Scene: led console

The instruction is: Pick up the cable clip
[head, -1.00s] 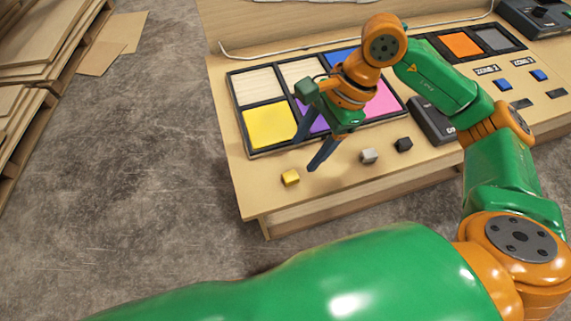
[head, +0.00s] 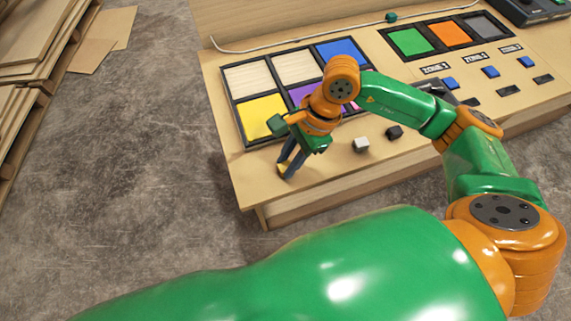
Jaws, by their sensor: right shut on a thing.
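My right gripper (head: 286,170) is at the front left of the console table, with its fingers pointing down and shut on a small yellow block (head: 282,169). The fingers hide most of the block, and I cannot tell whether it is clear of the tabletop. A small green piece (head: 391,17) sits on the white cable along the back of the table; it looks like a cable clip. The gripper is well away from it, to the front left. My left gripper is not in view.
A white-grey block (head: 361,145) and a black block (head: 394,132) lie to the right of the gripper. Behind it is a panel (head: 243,131) of coloured squares. A second panel (head: 433,54) and blue buttons (head: 491,71) are further right. The table's front edge is close.

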